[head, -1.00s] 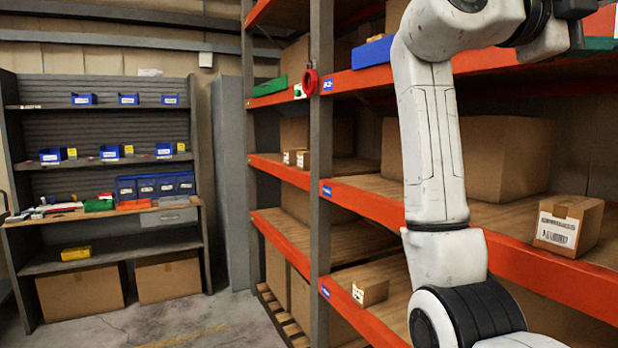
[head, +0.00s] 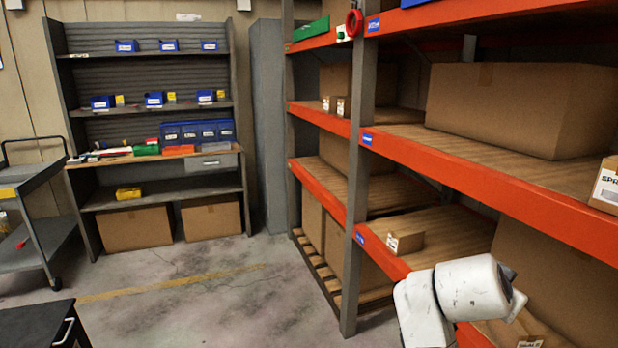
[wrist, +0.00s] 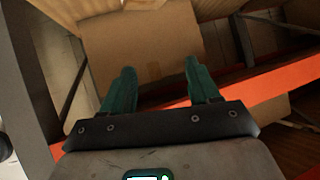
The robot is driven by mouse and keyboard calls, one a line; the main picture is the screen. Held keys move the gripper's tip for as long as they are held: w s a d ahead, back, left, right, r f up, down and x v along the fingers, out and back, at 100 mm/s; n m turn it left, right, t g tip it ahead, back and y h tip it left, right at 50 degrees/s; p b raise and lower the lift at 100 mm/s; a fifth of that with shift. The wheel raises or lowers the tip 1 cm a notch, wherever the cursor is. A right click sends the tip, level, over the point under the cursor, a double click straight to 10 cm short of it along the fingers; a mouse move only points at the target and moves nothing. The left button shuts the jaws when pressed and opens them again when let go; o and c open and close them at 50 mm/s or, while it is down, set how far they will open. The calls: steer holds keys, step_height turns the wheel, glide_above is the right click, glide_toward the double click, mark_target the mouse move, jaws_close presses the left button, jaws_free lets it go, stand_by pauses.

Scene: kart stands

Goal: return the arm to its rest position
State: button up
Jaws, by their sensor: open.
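My arm (head: 460,295) is low at the bottom right of the head view, in front of the orange-beamed rack; its gripper end is out of that picture. In the wrist view my gripper (wrist: 160,85) shows two green fingers standing apart with nothing between them. Beyond the fingertips is a large brown cardboard box (wrist: 145,45), apart from them as far as I can tell.
The rack's orange beam (head: 480,185) and grey upright (head: 358,180) stand close beside my arm. A small carton (head: 405,241) sits on a lower shelf. A workbench (head: 150,160) stands at the back, a cart (head: 30,240) at left. The floor (head: 200,300) between is clear.

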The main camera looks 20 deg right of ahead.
steer(key=s+a+f+n+g+y, duration=0.1)
steer(key=s+a+f+n+y, duration=0.15)
steer(key=s+a+f, duration=0.4)
steer(key=s+a+f+n+y, duration=0.15)
steer(key=s+f+n, duration=0.25)
steer(key=f, duration=0.6)
steer(key=s+a+f+n+g+y, duration=0.1)
steer(key=s+a+f+n+y, duration=0.25)
steer(key=s+f, duration=0.35)
steer(key=s+a+f+n+g+y, duration=0.1)
steer(key=s+a+f+n, duration=0.3)
steer(key=s, duration=0.5)
steer(key=shift+s+a+f+n+g+y, duration=0.35)
steer(key=shift+a+f+y, duration=0.5)
steer(key=shift+a, duration=0.3)
